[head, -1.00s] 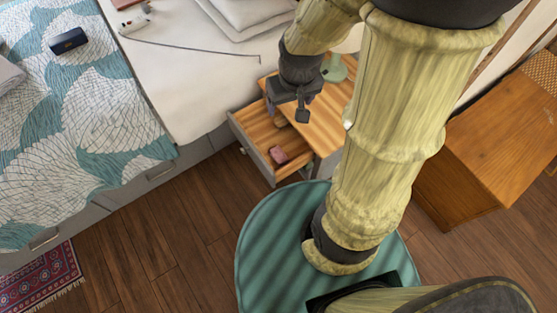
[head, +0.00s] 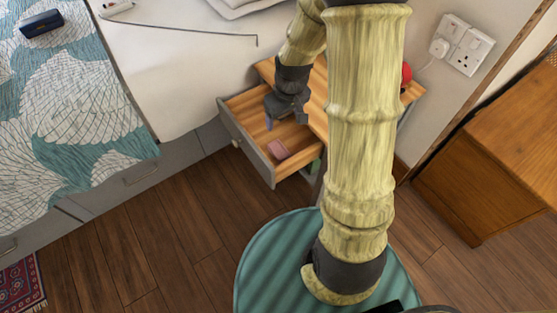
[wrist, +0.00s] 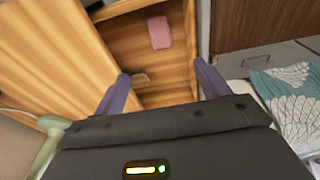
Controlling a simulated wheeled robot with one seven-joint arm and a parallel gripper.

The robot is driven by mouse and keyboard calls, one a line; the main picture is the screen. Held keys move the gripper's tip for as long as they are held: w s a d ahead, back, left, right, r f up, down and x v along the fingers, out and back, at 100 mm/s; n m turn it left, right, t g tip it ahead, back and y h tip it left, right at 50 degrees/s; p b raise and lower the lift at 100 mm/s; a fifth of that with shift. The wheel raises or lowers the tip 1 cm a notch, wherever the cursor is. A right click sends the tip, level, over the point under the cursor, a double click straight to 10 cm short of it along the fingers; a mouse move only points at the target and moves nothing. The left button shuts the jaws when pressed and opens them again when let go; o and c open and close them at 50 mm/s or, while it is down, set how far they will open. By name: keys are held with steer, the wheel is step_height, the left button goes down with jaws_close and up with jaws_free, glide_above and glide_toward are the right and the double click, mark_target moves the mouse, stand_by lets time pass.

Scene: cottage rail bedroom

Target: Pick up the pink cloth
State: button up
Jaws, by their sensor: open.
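The pink cloth (head: 278,149) is a small folded-looking pad lying in the open wooden drawer (head: 236,139), near its front right corner. The wrist view shows the cloth (wrist: 159,32) ahead of my fingers, near the drawer's edge. My gripper (head: 285,122) points down over the drawer, farther back than the cloth and apart from it. Its two purple-grey fingers (wrist: 160,76) are spread, with nothing held between them. The cloth is in plain view.
The wooden nightstand top (head: 318,100) overhangs the drawer's right side. The bed (head: 170,60) stands to the left. Wooden floor (head: 190,215) is clear in front.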

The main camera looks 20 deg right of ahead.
steer(key=shift+w+d+f, duration=0.1)
steer(key=shift+w+f, duration=0.05)
steer(key=shift+f, duration=0.45)
steer(key=shift+w+f, duration=0.15)
steer(key=shift+f, duration=0.4)
steer(key=shift+f, duration=0.1)
steer(key=b, duration=0.5)
glide_above(279, 149)
step_height(279, 149, down, 12)
steer(key=shift+s+d, duration=0.1)
steer(key=shift+d, duration=0.05)
steer(key=f+b, duration=0.2)
steer(key=f, duration=0.3)
steer(key=shift+w+f+b, duration=0.1)
steer(key=shift+w+b, duration=0.1)
steer(key=shift+b, duration=0.1)
steer(key=shift+c, duration=0.2)
